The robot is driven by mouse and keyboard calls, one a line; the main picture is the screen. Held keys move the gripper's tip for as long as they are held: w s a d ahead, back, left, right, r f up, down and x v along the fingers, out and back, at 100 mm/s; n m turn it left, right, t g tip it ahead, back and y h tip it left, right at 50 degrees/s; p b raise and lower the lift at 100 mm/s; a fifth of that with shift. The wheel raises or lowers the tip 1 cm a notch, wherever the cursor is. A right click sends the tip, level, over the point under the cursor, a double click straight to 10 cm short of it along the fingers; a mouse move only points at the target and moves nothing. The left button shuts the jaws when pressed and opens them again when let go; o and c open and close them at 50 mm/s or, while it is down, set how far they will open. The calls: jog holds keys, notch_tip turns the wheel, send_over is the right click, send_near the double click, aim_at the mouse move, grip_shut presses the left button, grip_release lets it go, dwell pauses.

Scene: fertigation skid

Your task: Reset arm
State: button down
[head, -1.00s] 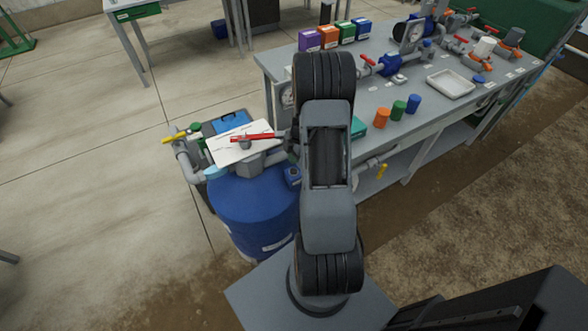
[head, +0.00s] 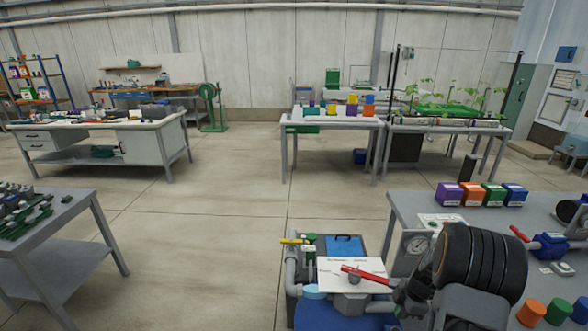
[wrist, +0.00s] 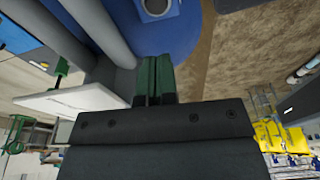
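My arm folds up at the lower right of the head view. My gripper shows in the wrist view (wrist: 155,65) as two green fingers side by side with hardly a gap. It looks shut, with nothing visible between the fingers. In the head view the arm's wheel-like black joint hides part of the wrist. The wrist end is close to the right of a blue drum (head: 335,316), which also shows in the wrist view (wrist: 190,32). A white panel (head: 335,272) with a red-handled valve (head: 366,275) sits above the drum.
A grey bench (head: 408,222) on the right carries purple, orange, green and blue boxes, a gauge (head: 416,246) and valves. Open concrete floor (head: 200,240) lies between.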

jog(key=s+a+r+m+t, duration=0.1)
jog(key=s+a+r+m, duration=0.3)
jog(key=a+r+m, duration=0.1)
jog(key=s+a+r+m+t+h, duration=0.1)
jog(key=s+a+r+m, duration=0.3)
jog(key=a+r, duration=0.4)
jog(key=s+a+r+m+t+h, duration=0.1)
jog(key=s+a+r+m, duration=0.3)
jog(key=r, duration=0.5)
jog(key=a+m, duration=0.2)
jog(key=a, duration=0.1)
jog(key=shift+s+a+m, duration=0.15)
jog(key=shift+s+m, duration=0.15)
